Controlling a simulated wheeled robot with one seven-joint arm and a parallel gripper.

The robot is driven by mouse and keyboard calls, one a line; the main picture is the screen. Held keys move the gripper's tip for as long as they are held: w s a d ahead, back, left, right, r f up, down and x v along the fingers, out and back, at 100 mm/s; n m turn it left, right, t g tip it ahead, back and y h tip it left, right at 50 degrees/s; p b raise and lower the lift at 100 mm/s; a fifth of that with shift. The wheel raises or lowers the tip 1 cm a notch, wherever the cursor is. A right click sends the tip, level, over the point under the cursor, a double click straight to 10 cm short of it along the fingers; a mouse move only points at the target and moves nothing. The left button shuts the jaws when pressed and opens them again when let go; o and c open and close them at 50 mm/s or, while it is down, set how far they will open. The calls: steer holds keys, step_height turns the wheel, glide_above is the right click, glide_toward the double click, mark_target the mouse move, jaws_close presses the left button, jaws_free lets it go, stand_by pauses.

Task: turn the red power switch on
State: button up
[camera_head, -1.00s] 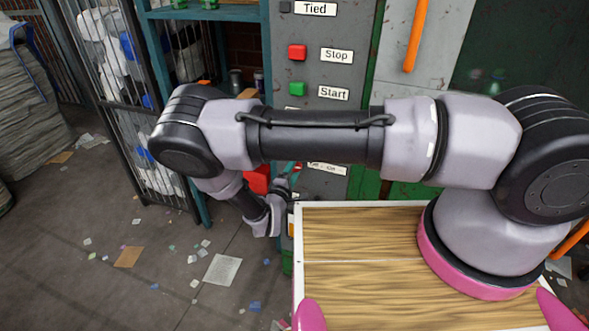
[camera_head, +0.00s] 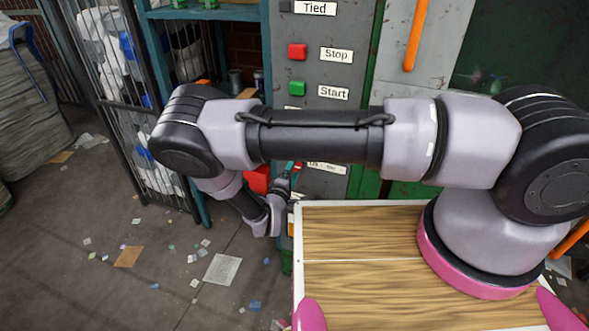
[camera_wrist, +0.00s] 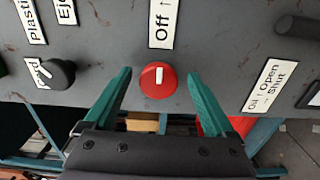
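The red power switch (camera_wrist: 158,76) is a round red knob with a white mark upright in the wrist view. It sits on a grey panel below a label (camera_wrist: 162,22) reading "Off" with an arrow. My gripper (camera_wrist: 159,73) is open, with one teal finger on each side of the knob. Gaps show between both fingers and the knob, and I cannot tell how deep the fingertips reach. In the head view my arm hides much of the panel, and the gripper is small beside the panel's lower part.
A black knob (camera_wrist: 58,73) lies left of the switch, and an "Open/Shut" label (camera_wrist: 263,87) lies right. In the head view, red Stop (camera_head: 297,51) and green Start (camera_head: 297,88) buttons are higher on the panel. A wire cage (camera_head: 130,110) stands left. Scraps litter the floor.

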steer(key=v, duration=1)
steer(key=shift+s, duration=0.4)
steer(key=shift+a, duration=0.15)
